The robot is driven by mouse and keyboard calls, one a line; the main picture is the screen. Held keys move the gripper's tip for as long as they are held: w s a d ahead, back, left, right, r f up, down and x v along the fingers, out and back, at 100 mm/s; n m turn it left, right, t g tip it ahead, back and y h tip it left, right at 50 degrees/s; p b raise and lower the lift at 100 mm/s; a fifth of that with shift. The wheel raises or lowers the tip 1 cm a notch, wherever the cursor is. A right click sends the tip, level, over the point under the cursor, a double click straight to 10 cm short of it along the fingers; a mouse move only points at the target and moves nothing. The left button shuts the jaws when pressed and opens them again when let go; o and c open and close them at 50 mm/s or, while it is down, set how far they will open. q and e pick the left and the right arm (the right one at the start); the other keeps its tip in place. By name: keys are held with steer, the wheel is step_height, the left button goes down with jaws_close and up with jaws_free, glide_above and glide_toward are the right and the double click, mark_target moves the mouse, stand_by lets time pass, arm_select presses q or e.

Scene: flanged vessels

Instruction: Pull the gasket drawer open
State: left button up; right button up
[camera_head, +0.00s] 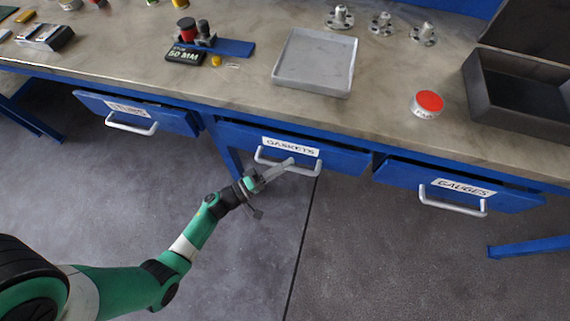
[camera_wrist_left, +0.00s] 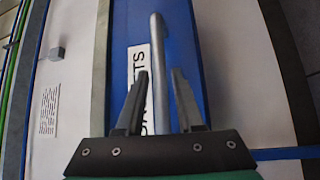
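The gasket drawer (camera_head: 235,136) is the middle blue drawer under the bench, with a white "GASKETS" label and a pale bar handle (camera_head: 305,171). Its front sits close under the bench edge and looks shut or nearly so. My left gripper (camera_head: 280,170) reaches up to the handle from the lower left. In the left wrist view, the two fingers (camera_wrist_left: 160,75) are apart, with the handle (camera_wrist_left: 158,40) running between them. A gap shows on either side of the bar. The label (camera_wrist_left: 138,65) is partly hidden behind a finger. My right gripper is not in view.
The bench top holds a grey tray (camera_head: 315,88), a red-topped tin (camera_head: 427,103) and a dark open box (camera_head: 500,98). Floor in front is clear.

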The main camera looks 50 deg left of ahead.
arm_select(q)
jaws_close()
stand_by(1.2)
